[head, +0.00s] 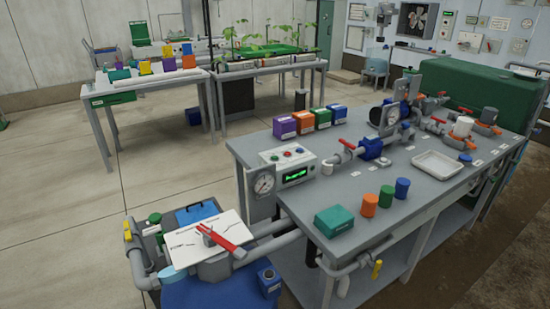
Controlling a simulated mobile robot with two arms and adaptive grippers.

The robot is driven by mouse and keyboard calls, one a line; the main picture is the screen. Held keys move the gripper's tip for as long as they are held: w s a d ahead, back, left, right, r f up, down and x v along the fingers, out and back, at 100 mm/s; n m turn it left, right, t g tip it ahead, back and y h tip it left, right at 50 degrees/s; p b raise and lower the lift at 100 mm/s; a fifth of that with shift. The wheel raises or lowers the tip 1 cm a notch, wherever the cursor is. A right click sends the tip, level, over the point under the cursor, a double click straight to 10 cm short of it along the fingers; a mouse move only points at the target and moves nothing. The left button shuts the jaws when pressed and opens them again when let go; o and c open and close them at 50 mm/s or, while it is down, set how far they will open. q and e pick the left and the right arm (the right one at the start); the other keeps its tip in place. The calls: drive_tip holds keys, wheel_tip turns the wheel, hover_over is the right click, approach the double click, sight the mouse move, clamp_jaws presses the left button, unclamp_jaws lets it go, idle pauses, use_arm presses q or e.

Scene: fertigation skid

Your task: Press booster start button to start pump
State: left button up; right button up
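A light grey control box (281,163) sits at the near left corner of the skid table. Several small round buttons in different colours, red among them, are on its sloping top. A green lit display (295,176) is on its front. The button labels are too small to read, so I cannot tell which is the booster start. A round pressure gauge (264,183) is beside the box on the left. A blue pump-like body (371,148) sits in the pipe line behind it. Neither of my grippers is in view.
The grey skid table (410,195) carries coloured boxes, a white tray (437,167), coloured caps and a teal box (333,221). A white sheet with a red-handled item (228,243) lies at the front left. Open floor (170,170) lies left of the table.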

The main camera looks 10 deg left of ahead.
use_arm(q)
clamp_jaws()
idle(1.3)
